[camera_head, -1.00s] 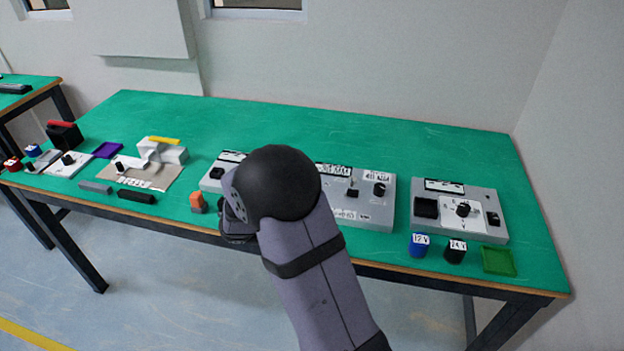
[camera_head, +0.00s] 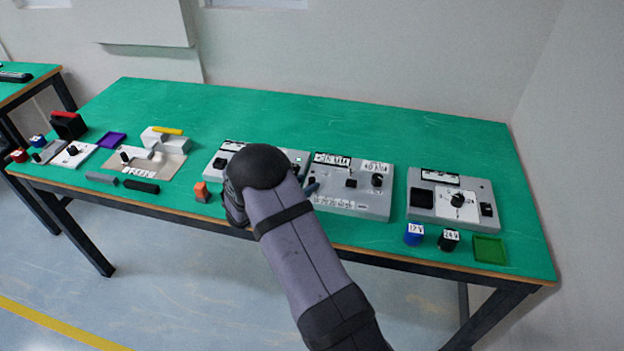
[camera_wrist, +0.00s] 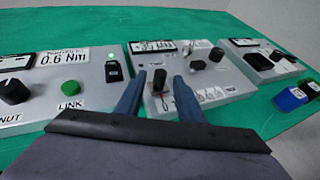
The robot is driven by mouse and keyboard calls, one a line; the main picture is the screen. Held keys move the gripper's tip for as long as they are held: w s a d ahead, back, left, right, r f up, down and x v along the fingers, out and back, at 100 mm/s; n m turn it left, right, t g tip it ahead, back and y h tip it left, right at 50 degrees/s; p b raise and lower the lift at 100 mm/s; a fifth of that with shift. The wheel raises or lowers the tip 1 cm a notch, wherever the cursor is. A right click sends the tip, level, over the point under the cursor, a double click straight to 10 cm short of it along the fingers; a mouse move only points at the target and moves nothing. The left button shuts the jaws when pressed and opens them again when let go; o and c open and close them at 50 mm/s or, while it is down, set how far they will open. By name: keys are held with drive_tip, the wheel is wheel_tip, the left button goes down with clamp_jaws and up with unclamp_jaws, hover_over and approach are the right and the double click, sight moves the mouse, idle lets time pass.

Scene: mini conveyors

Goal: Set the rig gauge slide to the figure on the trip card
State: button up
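A grey panel (camera_head: 345,207) in the middle carries a small black handle (camera_head: 351,183), a black knob (camera_head: 377,180), white cards (camera_head: 375,167) and a strip of printed figures (camera_head: 345,203), all too small to read surely. I cannot tell which card is the trip card. In the wrist view, the black handle (camera_wrist: 160,82) stands over a slot with a red mark, between the two blue fingers of my gripper (camera_wrist: 160,77). The fingers are apart with gaps on both sides of the handle. In the head view my arm hides most of the gripper.
A left panel (camera_wrist: 35,110) has a "0.6 Nm" card, a knob and a green button. A right panel (camera_head: 425,207) has a dial. Blue (camera_head: 414,234) and black (camera_head: 448,239) blocks and a green tray (camera_head: 489,249) lie before it. An orange-topped block (camera_head: 201,192) stands left of my arm.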

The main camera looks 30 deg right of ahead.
sight(310, 182)
drive_tip(key=shift+p+x, duration=0.45)
drive_tip(key=shift+x, duration=1.7)
